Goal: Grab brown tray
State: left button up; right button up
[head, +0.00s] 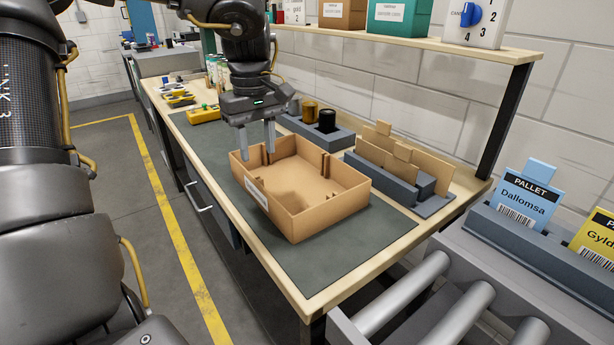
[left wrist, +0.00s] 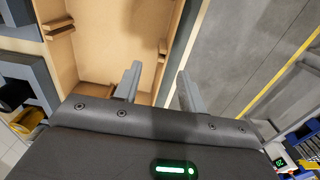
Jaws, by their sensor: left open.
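The brown tray (head: 335,208) is an open, empty box with a white label on its left side, sitting upright on the dark green mat (head: 312,268) of the workbench. My left gripper (head: 256,143) points down at the tray's back-left side, with its two fingers apart. In the left wrist view, the gripper (left wrist: 157,90) has one finger over the tray's inside and the other beyond its wall; the tray (left wrist: 105,45) wall lies between them. I see no clear contact. My right gripper is not in view.
Grey holders with cardboard pieces (head: 405,165) and two cylinders (head: 327,121) stand behind the tray. A shelf (head: 420,42) runs above the bench's rear. A roller conveyor (head: 400,295) is at the lower right. The mat's front corner is clear.

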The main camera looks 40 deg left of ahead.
aim_at(259, 189)
pick_arm(q)
notch_tip(259, 189, down, 5)
jog(key=shift+d+f+b, duration=0.1)
jog(key=shift+f+b, duration=0.1)
jog(key=shift+b, duration=0.45)
jog(key=shift+s, duration=0.1)
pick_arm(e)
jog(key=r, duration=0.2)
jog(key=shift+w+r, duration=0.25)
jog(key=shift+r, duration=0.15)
pick_arm(q)
jog(key=shift+s+f, duration=0.1)
jog(key=shift+f, duration=0.25)
jog(key=f, duration=0.3)
jog(key=shift+s+a+f+b, duration=0.15)
jog(key=shift+a+f+b, duration=0.15)
jog(key=shift+f+b, duration=0.1)
jog(key=shift+f, duration=0.4)
jog(key=shift+d, duration=0.1)
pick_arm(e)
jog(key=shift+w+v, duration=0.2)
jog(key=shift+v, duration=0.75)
